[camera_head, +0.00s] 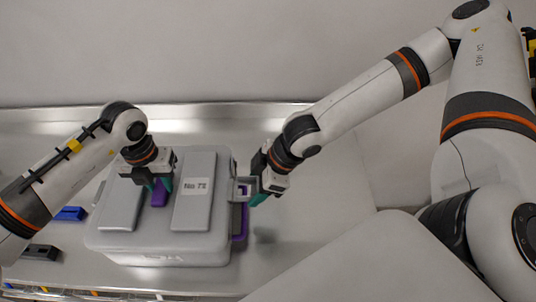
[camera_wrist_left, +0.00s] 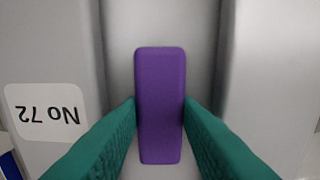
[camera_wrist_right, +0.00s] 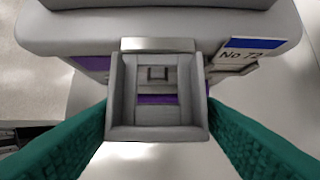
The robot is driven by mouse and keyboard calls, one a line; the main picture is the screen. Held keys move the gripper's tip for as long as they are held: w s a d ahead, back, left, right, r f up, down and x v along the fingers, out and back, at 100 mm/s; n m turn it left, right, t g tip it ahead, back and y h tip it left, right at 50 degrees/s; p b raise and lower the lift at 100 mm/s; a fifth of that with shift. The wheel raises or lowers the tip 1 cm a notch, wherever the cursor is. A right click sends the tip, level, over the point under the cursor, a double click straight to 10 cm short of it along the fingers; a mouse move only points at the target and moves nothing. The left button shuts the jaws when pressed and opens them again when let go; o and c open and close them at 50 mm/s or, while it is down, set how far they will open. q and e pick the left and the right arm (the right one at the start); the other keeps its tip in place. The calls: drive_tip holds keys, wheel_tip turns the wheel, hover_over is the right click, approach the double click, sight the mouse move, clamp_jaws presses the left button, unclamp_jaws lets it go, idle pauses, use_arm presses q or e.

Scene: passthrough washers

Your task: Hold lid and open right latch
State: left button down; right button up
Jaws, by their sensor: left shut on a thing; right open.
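A grey box with a grey lid (camera_head: 222,170) sits on the metal table, and the lid looks closed. A purple handle (camera_head: 159,194) stands in the middle of the lid. My left gripper (camera_head: 160,184) is shut on this handle; in the left wrist view its green fingers press both sides of the purple handle (camera_wrist_left: 160,105). The grey right latch (camera_head: 243,189) is on the box's right side and sticks outward.
A blue block (camera_head: 70,214) and a dark block (camera_head: 40,252) lie on the table left of the box. A label reading No 72 (camera_head: 195,186) is on the lid. The metal table (camera_head: 310,200) is bare to the right of the box.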

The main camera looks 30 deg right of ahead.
use_arm(q)
drive_tip(key=shift+a, duration=0.1)
use_arm(e)
drive_tip(key=v, duration=1)
use_arm(q)
drive_tip(key=shift+w, duration=0.1)
drive_tip(key=c, duration=0.6)
unclamp_jaws()
drive_tip(key=shift+c, duration=0.2)
use_arm(e)
drive_tip(key=shift+a, duration=0.1)
